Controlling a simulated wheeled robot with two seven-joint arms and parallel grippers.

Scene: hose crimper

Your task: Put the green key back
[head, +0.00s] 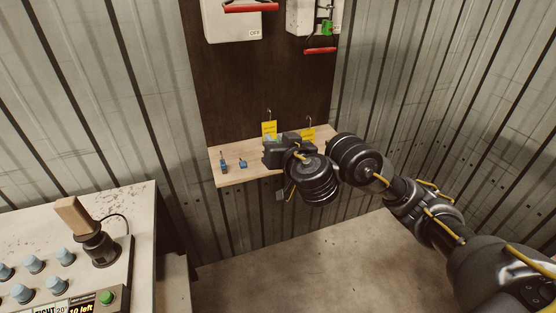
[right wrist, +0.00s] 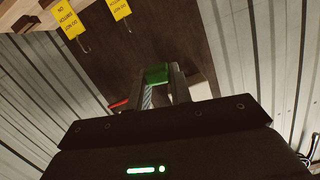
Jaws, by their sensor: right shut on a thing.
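My right gripper (right wrist: 160,76) is shut on a green thing, which looks like the green key (right wrist: 157,74), between its fingertips in the right wrist view. In the head view the same gripper (head: 270,153) is over the wooden shelf (head: 228,178), in front of the dark board, and the key is hidden there. Another green piece, like a padlock (head: 327,27), hangs on the upper right grey box (head: 300,18). My left gripper is in neither view.
Two yellow tags (head: 269,130) (head: 308,135) hang from hooks above the shelf. Two small blue items (head: 223,164) (head: 243,163) lie on the shelf's left part. A white box marked OFF (head: 232,25) is higher up. A control panel (head: 70,285) with a joystick stands at left.

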